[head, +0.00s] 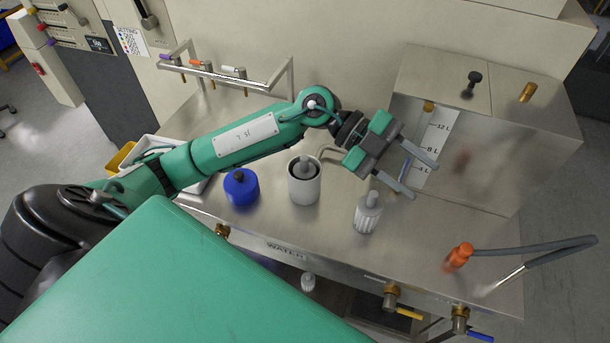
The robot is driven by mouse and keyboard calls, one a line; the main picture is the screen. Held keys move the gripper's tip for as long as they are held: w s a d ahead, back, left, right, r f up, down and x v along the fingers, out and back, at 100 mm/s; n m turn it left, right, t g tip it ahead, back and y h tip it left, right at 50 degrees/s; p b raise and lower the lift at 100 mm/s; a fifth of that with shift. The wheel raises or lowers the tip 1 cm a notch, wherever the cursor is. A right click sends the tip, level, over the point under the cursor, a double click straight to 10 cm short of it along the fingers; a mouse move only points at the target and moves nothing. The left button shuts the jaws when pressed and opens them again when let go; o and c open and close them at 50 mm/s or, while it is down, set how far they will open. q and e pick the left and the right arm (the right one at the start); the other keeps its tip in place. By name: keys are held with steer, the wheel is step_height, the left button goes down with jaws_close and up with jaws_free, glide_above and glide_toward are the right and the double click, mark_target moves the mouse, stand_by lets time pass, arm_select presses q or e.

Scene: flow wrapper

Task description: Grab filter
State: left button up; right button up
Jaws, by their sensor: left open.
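A white ribbed filter cartridge (367,213) stands upright on the metal counter, near its front edge. My left gripper (424,178) is open and empty, with two grey fingers spread apart. It is above the counter, to the right of and a little farther back than the filter in the picture, and not around it. A white open cylinder (304,186) with a grey piece in its top stands left of the filter; I cannot tell whether it is the filter's housing. My right gripper is not in view.
A blue-capped container (241,187) stands left of the cylinder. A metal tank (480,150) with a level scale fills the counter's right back. An orange-ended hose (459,256) lies at the right front. A rail with valves (225,73) is on the back wall.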

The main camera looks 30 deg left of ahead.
arm_select(q)
steer(key=w+a+f+n+y, duration=0.25)
steer(key=a+f+y, duration=0.25)
steer(key=a+y, duration=0.4)
steer(key=n+y+p, duration=0.1)
steer(key=n+y, duration=0.3)
steer(key=y, duration=0.2)
glide_above(304, 158)
steer(key=f, duration=0.6)
steer(key=shift+w+a+f, duration=0.1)
steer(key=shift+w+a, duration=0.1)
steer(key=shift+w, duration=0.1)
steer(key=shift+s+f+p, duration=0.1)
steer(key=shift+f+p, duration=0.45)
steer(key=f, duration=0.1)
steer(key=f+p, duration=0.1)
steer(key=f, duration=0.1)
steer(key=shift+s+d+f, duration=0.15)
steer(key=shift+d+f, duration=0.05)
steer(key=shift+f, duration=0.5)
steer(key=shift+c, duration=0.4)
jaws_close()
